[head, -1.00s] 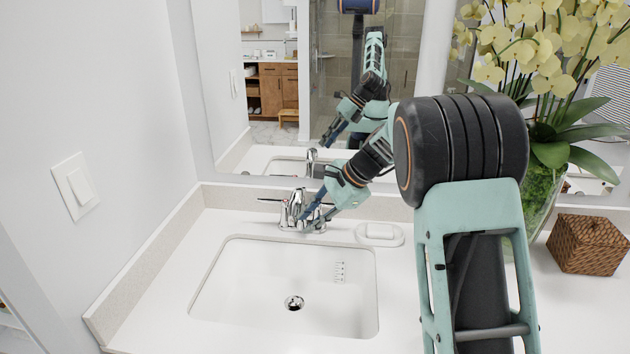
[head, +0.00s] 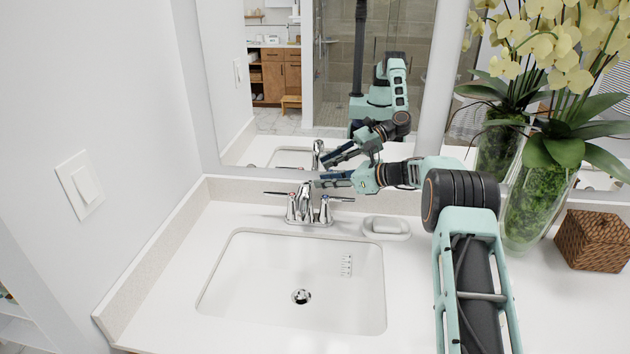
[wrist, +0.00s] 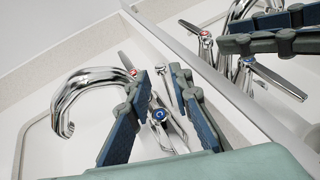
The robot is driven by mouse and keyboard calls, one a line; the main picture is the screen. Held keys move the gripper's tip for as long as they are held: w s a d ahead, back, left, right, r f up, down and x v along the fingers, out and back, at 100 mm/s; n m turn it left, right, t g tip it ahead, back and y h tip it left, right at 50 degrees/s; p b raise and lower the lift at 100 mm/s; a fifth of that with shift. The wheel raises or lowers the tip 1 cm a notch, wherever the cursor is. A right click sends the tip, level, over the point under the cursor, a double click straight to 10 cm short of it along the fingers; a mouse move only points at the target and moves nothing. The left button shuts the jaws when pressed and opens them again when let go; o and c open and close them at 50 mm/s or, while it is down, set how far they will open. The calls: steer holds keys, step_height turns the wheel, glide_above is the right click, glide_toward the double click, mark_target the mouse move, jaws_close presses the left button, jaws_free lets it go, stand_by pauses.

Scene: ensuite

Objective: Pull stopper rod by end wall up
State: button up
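The chrome faucet (head: 305,205) stands behind the white sink basin. In the wrist view its curved spout (wrist: 85,88) is at the left. A thin chrome rod with a small knob, apparently the stopper rod (wrist: 163,82), shows between the fingers, behind the spout. My gripper (head: 318,181) is above the back of the faucet, pointing left near the mirror. In the wrist view my gripper (wrist: 158,92) is open, its blue-padded fingers apart on either side of the rod. I cannot tell whether they reach its depth. The rod is not clear in the head view.
The red-marked handle (wrist: 131,71) and blue-marked handle (wrist: 159,115) flank the spout. The mirror (head: 265,120) rises close behind the faucet and reflects my arm. A soap dish (head: 386,228), orchid vase (head: 535,205) and woven box (head: 592,240) stand to the right.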

mark_target(311, 182)
steer(key=shift+x, duration=2.1)
steer(key=shift+c, duration=0.3)
jaws_close()
